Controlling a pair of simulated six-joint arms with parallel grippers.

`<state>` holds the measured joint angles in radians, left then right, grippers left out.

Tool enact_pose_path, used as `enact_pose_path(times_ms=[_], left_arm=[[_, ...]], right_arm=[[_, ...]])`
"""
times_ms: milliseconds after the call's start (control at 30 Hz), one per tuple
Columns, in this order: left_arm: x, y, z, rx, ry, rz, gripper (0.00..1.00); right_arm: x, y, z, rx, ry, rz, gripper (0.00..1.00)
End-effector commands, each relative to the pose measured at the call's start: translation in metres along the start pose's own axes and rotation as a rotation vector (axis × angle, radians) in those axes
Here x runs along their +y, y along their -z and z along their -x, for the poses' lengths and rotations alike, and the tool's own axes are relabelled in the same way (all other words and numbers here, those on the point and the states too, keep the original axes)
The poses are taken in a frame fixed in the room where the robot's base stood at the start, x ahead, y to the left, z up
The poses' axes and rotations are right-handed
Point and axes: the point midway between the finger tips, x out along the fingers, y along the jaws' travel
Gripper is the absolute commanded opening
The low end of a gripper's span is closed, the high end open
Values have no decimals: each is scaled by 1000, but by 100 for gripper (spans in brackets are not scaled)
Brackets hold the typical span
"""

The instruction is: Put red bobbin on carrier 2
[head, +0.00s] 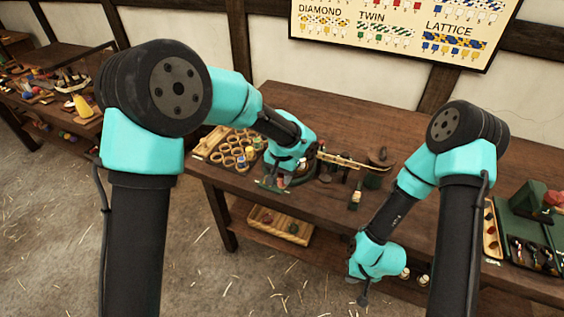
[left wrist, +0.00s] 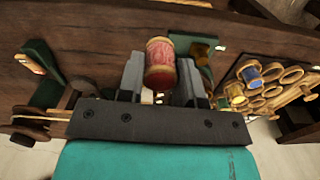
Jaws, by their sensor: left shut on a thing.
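My left gripper (head: 280,184) is low over the dark wooden bench (head: 320,108). In the left wrist view it (left wrist: 160,82) is shut on the red bobbin (left wrist: 160,58), which sits between the two grey fingers with its pale wooden ends showing. A green part with a brass-coloured piece (left wrist: 199,50) stands just beyond the bobbin; another green part (left wrist: 42,72) is to the left. I cannot tell which carrier is number 2. My right gripper (head: 363,299) hangs at the bench's front side, too small to read its fingers.
A tray of round holders (head: 203,143) with blue and yellow bobbins lies left of my left gripper. Several dark upright parts and a long wooden piece (head: 340,160) stand to its right. A green box (head: 527,200) and trays occupy the right end.

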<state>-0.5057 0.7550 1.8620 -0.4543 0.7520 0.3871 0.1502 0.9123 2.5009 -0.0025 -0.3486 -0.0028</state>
Motion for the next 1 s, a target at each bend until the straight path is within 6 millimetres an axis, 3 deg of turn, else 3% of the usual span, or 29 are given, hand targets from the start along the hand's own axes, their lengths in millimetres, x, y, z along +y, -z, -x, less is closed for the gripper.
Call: enact_pose_path(times_ms=[200, 533, 1000], left_arm=[[-21, 40, -5, 1, 0, 2, 10], [-47, 89, -10, 0, 0, 1, 10], [-52, 98, -11, -1, 0, -1, 10]], right_arm=[[0, 0, 0, 0, 0, 0, 0], [0, 0, 0, 0, 0, 0, 0], [0, 0, 0, 0, 0, 0, 0]])
